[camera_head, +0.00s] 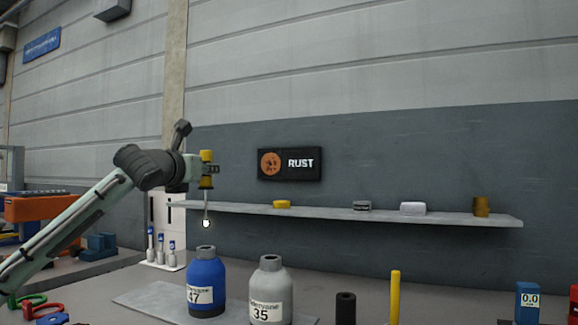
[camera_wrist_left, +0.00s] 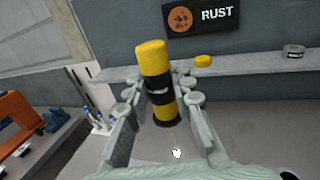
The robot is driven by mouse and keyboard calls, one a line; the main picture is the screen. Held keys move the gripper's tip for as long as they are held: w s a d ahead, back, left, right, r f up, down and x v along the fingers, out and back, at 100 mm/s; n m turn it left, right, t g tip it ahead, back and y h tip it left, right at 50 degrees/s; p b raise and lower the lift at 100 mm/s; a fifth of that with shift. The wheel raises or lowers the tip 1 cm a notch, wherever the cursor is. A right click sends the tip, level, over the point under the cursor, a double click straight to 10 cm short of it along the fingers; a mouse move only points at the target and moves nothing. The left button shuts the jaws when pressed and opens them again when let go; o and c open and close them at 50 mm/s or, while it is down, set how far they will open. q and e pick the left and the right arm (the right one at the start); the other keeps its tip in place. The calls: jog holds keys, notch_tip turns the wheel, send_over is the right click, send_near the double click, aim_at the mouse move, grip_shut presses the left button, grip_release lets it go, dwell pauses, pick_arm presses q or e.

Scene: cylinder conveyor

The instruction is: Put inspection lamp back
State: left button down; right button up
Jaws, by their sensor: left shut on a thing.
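The inspection lamp (camera_head: 206,157) is yellow with a black band, and a thin rod runs down from it to a small glowing tip. My left gripper (camera_head: 208,170) is shut on its body and holds it upright in the air, above the blue cylinder marked 47 (camera_head: 206,283). In the left wrist view the lamp (camera_wrist_left: 153,58) stands between the two fingers of the left gripper (camera_wrist_left: 162,92), with its glowing tip low in the picture. My right gripper is not in view.
A grey wall shelf (camera_head: 340,213) carries a yellow piece (camera_head: 282,204), a dark tin (camera_head: 362,205), a white block (camera_head: 412,208) and a brownish-gold piece (camera_head: 481,206). A grey cylinder marked 35 (camera_head: 271,291) stands beside the blue one. A yellow post (camera_head: 395,297) stands to the right.

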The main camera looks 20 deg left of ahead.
pick_arm(q)
jog(key=d+f+m+h, duration=0.25)
jog(key=d+h, duration=0.25)
jog(key=d, duration=1.1)
jog(key=d+f+m+h, duration=0.2)
jog(key=d+m+h, duration=0.15)
jog(key=d, duration=1.25)
notch_tip(320, 180, down, 7)
jog(key=shift+w+r+g+h, duration=0.15)
jog(key=shift+w+g+h, duration=0.1)
jog(key=shift+g+h, duration=0.2)
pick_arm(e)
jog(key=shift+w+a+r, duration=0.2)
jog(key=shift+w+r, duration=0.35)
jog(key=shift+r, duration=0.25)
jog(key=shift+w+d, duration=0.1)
pick_arm(q)
notch_tip(320, 180, down, 9)
jog(key=b, duration=0.3)
jog(key=shift+b, duration=0.4)
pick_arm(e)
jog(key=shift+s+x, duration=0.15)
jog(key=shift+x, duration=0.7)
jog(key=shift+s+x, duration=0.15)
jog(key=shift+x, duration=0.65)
pick_arm(q)
jog(key=c, duration=1.2)
grip_release()
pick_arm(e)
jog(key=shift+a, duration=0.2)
